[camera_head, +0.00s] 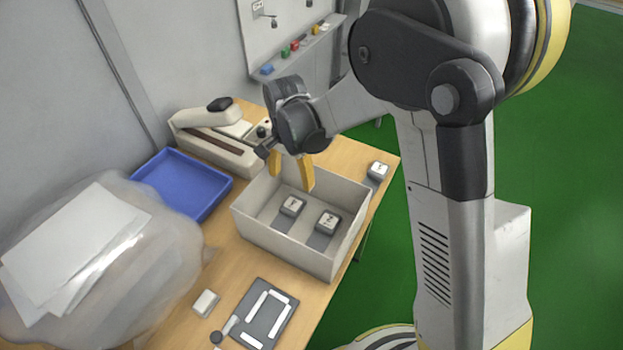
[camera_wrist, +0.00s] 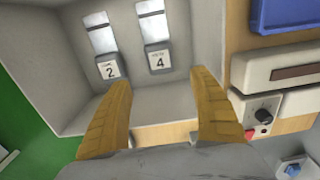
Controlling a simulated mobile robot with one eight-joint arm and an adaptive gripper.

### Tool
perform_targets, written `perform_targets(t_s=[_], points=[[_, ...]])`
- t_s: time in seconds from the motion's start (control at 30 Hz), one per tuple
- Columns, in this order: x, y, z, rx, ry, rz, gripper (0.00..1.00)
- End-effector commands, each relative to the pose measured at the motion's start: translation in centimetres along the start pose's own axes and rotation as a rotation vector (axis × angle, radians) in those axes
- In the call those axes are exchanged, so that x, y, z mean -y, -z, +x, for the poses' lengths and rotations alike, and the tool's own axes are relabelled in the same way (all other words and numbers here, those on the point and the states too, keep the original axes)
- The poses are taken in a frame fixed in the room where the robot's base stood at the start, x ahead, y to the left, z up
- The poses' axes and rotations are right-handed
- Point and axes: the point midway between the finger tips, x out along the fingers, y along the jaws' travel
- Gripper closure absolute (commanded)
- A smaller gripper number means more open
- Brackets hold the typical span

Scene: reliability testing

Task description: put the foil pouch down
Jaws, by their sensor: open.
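My gripper (camera_head: 291,181) is open, its two yellow fingers pointing down over the far part of a pale grey open box (camera_head: 284,254). In the wrist view the fingers (camera_wrist: 162,80) are spread with nothing between them. Inside the box lie two flat silvery pieces that look like foil pouches. One (camera_wrist: 103,40) is beside a white tag marked 2 (camera_wrist: 110,71), the other (camera_wrist: 153,27) beside a white tag marked 4 (camera_wrist: 158,60). Both are apart from the fingers. I cannot tell which one is the task's pouch.
Another white-tagged piece (camera_head: 377,170) is on the table (camera_head: 344,158) right of the box. A sealer-like machine (camera_head: 215,146) and blue tray (camera_head: 183,183) stand left. A bulging clear bag (camera_head: 165,260) and dark board (camera_head: 262,315) are nearer. Green floor lies beyond the table edge.

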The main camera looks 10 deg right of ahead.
Motion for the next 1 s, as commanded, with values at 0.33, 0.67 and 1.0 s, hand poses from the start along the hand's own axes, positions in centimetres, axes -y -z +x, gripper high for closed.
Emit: perform_targets(t_s=[0.33, 0.67, 1.0], points=[[-3.7, 0.6, -6.2, -0.065, 0.075, -0.1, 0.29], [-14.3, -1.0, -16.0, -0.308, 0.205, -0.38, 0.29], [-22.2, -4.1, -17.9, -0.555, 0.213, -0.602, 0.29]])
